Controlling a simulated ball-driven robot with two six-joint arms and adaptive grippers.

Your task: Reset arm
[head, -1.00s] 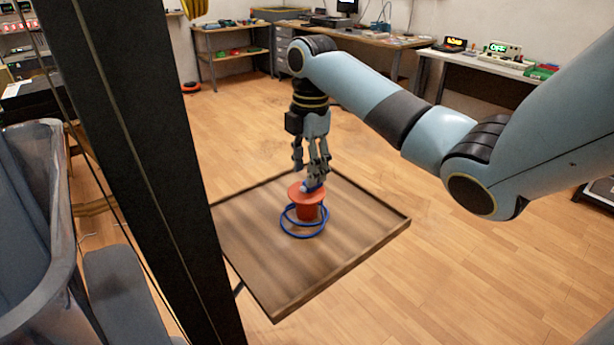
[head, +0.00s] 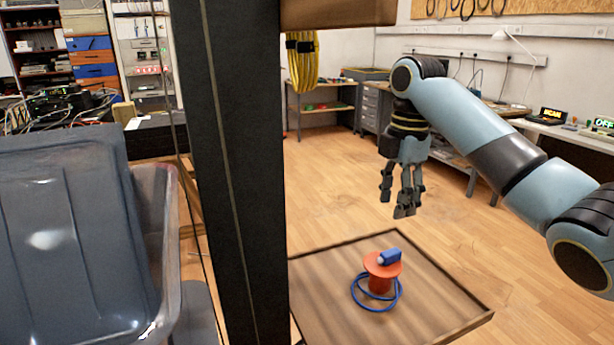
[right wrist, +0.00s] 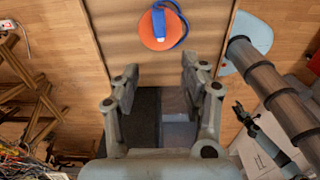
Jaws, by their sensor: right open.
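My right gripper (head: 403,208) is open and empty in the head view. It hangs pointing down above the far part of a wooden tray table (head: 330,290), clear of everything on it. In the right wrist view its two fingers (right wrist: 154,80) are spread apart with nothing between them. On the table stands an orange-red spool (head: 380,281) with a blue connector (head: 391,256) lying on top and blue cable loops around its base. The spool also shows in the right wrist view (right wrist: 150,40), beyond the fingertips.
A dark upright post (head: 235,180) stands left of the table. A grey bin (head: 70,230) is at the far left. A yellow cable coil (head: 303,62) hangs beside the post. Workbenches (head: 320,85) line the back. Open wooden floor lies beyond the table.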

